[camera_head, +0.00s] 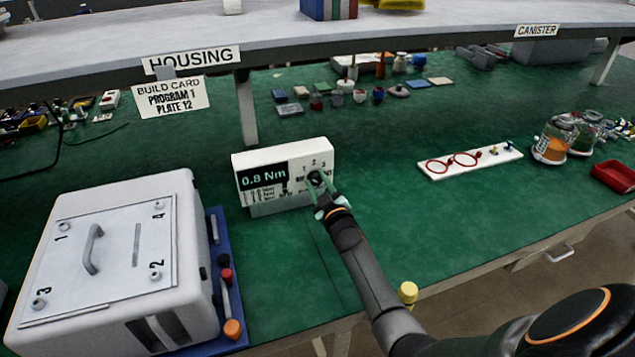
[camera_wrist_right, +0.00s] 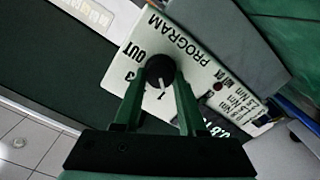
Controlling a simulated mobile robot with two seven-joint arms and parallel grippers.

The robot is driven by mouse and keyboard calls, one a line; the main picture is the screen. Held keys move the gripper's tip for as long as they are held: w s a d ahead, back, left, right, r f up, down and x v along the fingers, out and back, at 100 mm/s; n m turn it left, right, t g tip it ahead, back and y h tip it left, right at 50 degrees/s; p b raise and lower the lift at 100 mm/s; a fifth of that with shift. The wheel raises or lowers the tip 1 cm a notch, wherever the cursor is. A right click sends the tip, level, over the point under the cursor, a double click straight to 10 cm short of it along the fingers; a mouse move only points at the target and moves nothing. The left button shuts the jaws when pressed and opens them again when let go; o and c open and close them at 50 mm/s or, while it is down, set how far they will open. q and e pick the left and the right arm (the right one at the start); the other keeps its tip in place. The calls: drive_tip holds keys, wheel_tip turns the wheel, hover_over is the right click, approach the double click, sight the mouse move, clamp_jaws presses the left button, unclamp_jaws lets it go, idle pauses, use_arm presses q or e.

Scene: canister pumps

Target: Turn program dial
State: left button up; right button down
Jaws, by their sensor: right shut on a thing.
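The white controller box (camera_head: 262,163) stands on the green bench, and its display reads 0.8 Nm. The black program dial (camera_head: 315,177) is on the right part of its front face, with numbers above it. My right gripper (camera_head: 324,194) reaches the dial from the front. In the right wrist view, the green fingers (camera_wrist_right: 160,88) are shut on both sides of the dial (camera_wrist_right: 160,69), which has a white pointer mark. The word PROGRAM and the marks OUT, 3 and 1 show around it. A build card (camera_head: 170,98) reads PROGRAM 1, PLATE 12. My left gripper is out of view.
A white housing (camera_head: 189,290) with a numbered plate and handle stands at left, beside a blue tray (camera_head: 226,318) with tools. A white board with red rings (camera_head: 470,161), clear canisters (camera_head: 553,143) and a red bin (camera_head: 613,176) are at right. A shelf spans the back.

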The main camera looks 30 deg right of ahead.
drive_tip(key=shift+m, duration=0.5)
drive_tip(key=shift+c, duration=2.3)
unclamp_jaws()
drive_tip(key=p+v, duration=0.1)
drive_tip(key=v, duration=1.1)
drive_tip(key=shift+s+a, duration=0.15)
drive_tip(key=shift+s, duration=0.1)
